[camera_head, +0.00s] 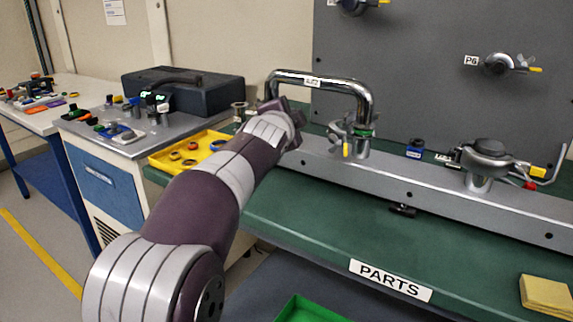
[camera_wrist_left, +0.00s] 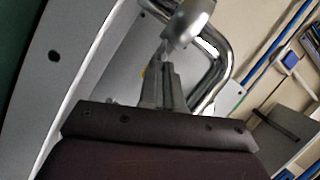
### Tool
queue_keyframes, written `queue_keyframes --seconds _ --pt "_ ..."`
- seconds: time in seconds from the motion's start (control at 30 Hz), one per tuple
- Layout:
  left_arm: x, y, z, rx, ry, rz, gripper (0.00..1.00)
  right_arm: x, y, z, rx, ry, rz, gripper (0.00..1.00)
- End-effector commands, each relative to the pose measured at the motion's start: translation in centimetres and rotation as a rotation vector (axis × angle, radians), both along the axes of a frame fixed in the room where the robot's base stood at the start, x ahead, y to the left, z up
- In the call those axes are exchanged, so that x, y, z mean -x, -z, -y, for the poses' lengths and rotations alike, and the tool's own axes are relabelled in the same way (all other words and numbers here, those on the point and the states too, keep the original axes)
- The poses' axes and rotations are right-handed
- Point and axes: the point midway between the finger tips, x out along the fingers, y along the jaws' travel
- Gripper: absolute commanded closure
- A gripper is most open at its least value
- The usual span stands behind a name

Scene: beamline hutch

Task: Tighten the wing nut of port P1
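My left arm reaches up to the left end of a chrome U-shaped tube (camera_head: 320,79), and my left gripper (camera_head: 276,108) is there, mostly hidden behind its own wrist in the head view. In the left wrist view its grey fingers (camera_wrist_left: 168,68) are close together, with their tips at a shiny metal piece (camera_wrist_left: 186,24) beside the bent tube (camera_wrist_left: 222,62). I cannot tell whether they grip it. No P1 label is readable. A clamp (camera_head: 352,130) with a yellow-marked wing sits at the tube's right end. My right gripper is not in view.
A grey rail (camera_head: 400,182) runs along the green bench (camera_head: 290,221). Another clamped port (camera_head: 487,158) stands at right, and port P6 (camera_head: 499,64) is on the back panel. A yellow tray (camera_head: 160,160) with rings and a dark case (camera_head: 200,92) are at left.

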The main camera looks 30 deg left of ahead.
Motion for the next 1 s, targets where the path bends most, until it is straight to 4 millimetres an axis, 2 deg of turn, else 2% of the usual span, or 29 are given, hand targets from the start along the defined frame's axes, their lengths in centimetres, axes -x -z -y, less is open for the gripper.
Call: queue_keyframes --seconds 0.03,0.2,0.3,0.7,1.0 --pt "0.0 2.2 0.2 -0.041 0.002 0.003 1.0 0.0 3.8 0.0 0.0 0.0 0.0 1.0" --pt "0.0 2.2 0.3 -0.199 0.0 0.013 1.0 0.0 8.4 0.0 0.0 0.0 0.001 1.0" --pt "0.0 2.2 0.3 -0.295 0.0 0.019 1.0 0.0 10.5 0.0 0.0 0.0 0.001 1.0" --pt "-0.1 2.8 0.2 -0.667 0.0 0.044 1.0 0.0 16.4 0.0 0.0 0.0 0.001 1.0" --pt "-0.2 3.1 0.0 -0.891 0.001 0.06 1.0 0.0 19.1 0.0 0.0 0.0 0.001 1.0"
